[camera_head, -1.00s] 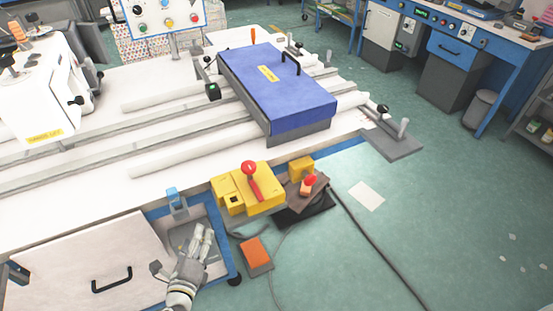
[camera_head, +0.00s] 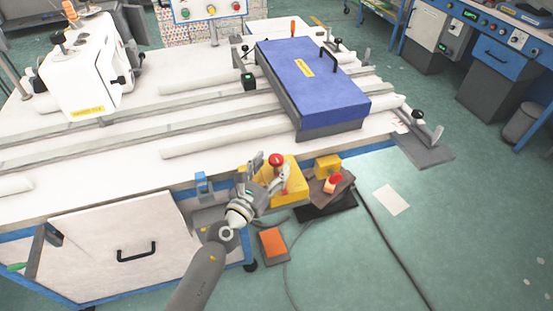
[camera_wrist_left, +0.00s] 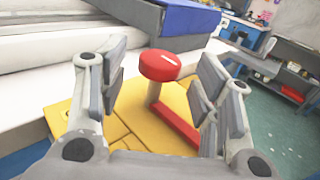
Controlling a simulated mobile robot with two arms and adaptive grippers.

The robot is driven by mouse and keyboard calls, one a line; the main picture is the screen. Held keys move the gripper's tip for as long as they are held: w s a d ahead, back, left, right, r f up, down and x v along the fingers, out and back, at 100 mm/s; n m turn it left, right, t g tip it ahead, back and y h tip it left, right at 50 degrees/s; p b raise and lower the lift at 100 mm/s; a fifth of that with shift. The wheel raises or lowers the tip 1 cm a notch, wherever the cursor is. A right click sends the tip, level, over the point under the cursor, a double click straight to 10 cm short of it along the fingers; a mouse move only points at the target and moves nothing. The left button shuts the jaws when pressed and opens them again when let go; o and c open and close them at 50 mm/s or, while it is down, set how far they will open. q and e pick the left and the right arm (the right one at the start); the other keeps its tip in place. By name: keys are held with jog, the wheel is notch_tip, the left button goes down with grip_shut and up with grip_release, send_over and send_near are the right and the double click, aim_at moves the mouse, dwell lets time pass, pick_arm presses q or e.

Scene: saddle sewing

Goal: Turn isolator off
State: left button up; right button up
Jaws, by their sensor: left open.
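The isolator is a yellow box (camera_head: 293,193) at the front edge of the sewing table, with a red lever handle ending in a round red knob (camera_head: 277,159). My left gripper (camera_head: 272,168) is open in front of it, its fingers on either side of the red knob in the head view. In the left wrist view the red knob (camera_wrist_left: 160,65) stands between the two open fingers, a little beyond them. The red lever (camera_wrist_left: 180,130) runs from it down to the right, partly behind the right finger. I cannot tell whether anything touches. My right gripper is not in view.
A smaller yellow box (camera_head: 328,165) with a red button (camera_head: 334,180) sits just right of the isolator. An orange pedal (camera_head: 273,243) lies on the floor below. The white table (camera_head: 110,165) carries a blue-topped block (camera_head: 315,85) and a white sewing machine (camera_head: 85,70).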

aim_at(272, 165)
pick_arm(q)
jog(key=shift+x, duration=1.6)
grip_shut()
